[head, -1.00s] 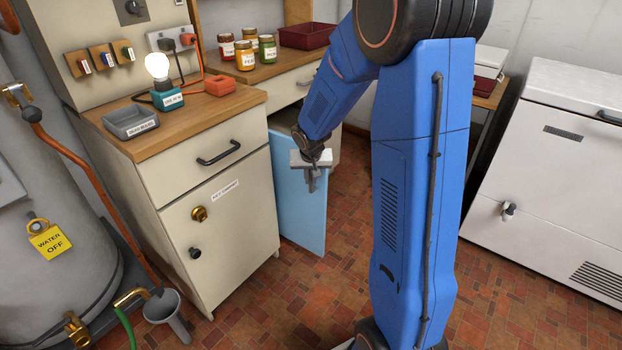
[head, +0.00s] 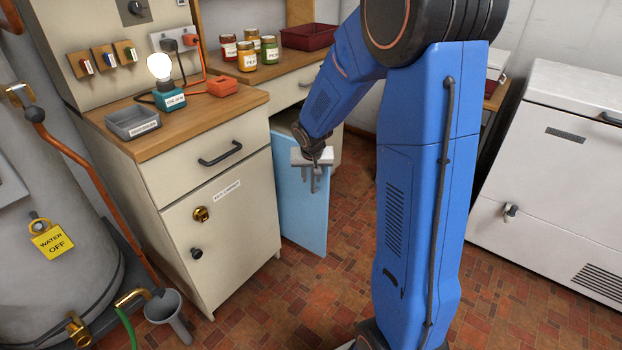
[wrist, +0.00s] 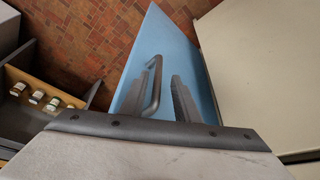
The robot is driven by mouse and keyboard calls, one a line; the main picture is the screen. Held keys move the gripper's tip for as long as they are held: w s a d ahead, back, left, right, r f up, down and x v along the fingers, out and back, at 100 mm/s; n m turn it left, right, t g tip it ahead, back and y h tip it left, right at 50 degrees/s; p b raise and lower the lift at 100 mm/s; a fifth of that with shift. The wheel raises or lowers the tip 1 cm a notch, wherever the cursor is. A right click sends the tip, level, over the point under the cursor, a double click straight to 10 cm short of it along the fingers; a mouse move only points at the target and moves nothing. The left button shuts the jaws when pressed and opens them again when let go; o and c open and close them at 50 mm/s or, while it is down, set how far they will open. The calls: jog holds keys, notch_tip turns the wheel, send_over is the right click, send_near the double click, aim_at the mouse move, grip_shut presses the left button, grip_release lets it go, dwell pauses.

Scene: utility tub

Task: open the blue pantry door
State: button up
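The light blue pantry door (head: 290,200) stands swung out from the cabinet under the back counter, beyond the cream cabinet. It also shows in the wrist view (wrist: 185,50), with a grey bar handle (wrist: 154,88) on its face. My gripper (head: 320,178) is at the door's upper part, its fingers parted. In the wrist view, my gripper (wrist: 165,90) has one finger close beside the handle and the other apart to the right. The handle does not look clamped; whether a finger touches it I cannot tell. The handle is hidden in the head view.
The cream cabinet (head: 225,225) stands left of the door. A wooden shelf (wrist: 42,90) with small light-topped items shows left in the wrist view. Jars (head: 247,55) and a dark red tray (head: 308,37) sit on the back counter. A white chest (head: 545,180) stands right; tiled floor lies between.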

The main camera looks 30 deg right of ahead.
jog(key=v, duration=1.6)
jog(key=shift+w, duration=0.15)
jog(key=s+a+r+n+y, duration=0.1)
jog(key=s+a+n, duration=0.1)
jog(key=s, duration=1.3)
jog(key=s+a+r+n+y, duration=0.1)
jog(key=s+a+n, duration=0.2)
jog(key=s, duration=1.2)
jog(key=shift+a+r+t, duration=0.3)
jog(key=shift+a+r, duration=0.05)
jog(key=shift+a, duration=0.5)
